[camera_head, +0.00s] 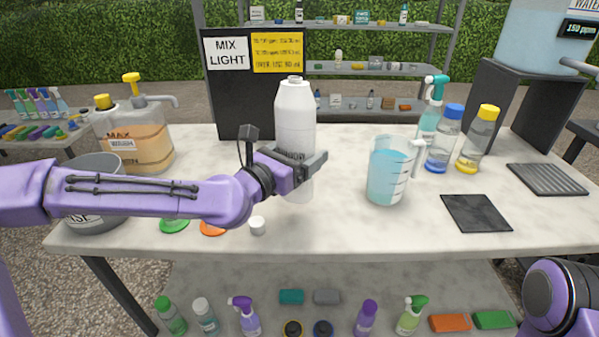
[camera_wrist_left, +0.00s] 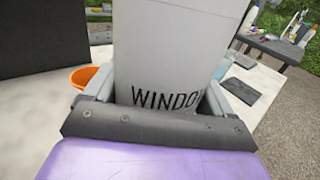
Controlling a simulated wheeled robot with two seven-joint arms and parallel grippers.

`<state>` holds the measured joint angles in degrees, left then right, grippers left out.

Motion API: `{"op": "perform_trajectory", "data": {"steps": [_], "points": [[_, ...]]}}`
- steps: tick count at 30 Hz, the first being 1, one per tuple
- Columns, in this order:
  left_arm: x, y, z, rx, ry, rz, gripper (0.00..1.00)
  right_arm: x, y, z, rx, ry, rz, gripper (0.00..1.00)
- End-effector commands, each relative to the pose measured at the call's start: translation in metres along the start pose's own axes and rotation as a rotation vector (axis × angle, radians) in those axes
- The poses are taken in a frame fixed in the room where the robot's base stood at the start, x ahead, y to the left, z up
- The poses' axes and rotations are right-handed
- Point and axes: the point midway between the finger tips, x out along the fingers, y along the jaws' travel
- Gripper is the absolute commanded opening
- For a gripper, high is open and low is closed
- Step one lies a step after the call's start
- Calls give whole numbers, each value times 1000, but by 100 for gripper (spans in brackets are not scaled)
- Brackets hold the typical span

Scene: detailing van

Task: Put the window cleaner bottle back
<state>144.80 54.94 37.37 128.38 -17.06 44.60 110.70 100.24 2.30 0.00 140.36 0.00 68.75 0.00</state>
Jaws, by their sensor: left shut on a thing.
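The window cleaner bottle (camera_head: 295,110) is white, upright and has an open-looking narrow neck at the top. My left gripper (camera_head: 305,170) is shut around its lower middle, partly hiding its label. In the left wrist view the bottle (camera_wrist_left: 180,50) fills the space between the fingers, with "WINDO" legible on it. I cannot tell whether its base touches the table (camera_head: 335,225). A small white cap (camera_head: 257,226) lies on the table in front of the bottle. Only part of my right arm shows at the lower right; its gripper is out of view.
A measuring jug (camera_head: 388,175) with blue liquid stands right of the bottle. Behind it are a teal spray bottle (camera_head: 430,118), a blue-capped bottle (camera_head: 444,140) and a yellow-capped bottle (camera_head: 478,140). A black mat (camera_head: 476,213) lies at right. A wash jug (camera_head: 135,140) and grey bucket (camera_head: 95,222) stand left.

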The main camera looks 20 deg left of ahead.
Motion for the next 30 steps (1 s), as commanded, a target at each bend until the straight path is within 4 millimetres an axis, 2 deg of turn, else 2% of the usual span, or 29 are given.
{"op": "perform_trajectory", "data": {"steps": [1,8,12,25,26,27,30], "points": [[6,5,-11,0,0,2,29,4,0,2,0,0,0,48],[23,19,-37,2,-2,0,29,10,-1,4,0,0,0,48],[21,18,-60,0,-2,0,29,14,-1,6,0,0,0,48],[21,18,-66,0,-5,-1,29,19,-2,8,0,0,0,48],[21,18,-65,0,-4,-1,94,18,-2,7,0,0,0,48],[21,18,-65,0,-4,-1,100,17,-2,7,0,0,0,48],[21,18,-65,0,-4,-1,100,17,-2,7,0,0,0,48]]}}
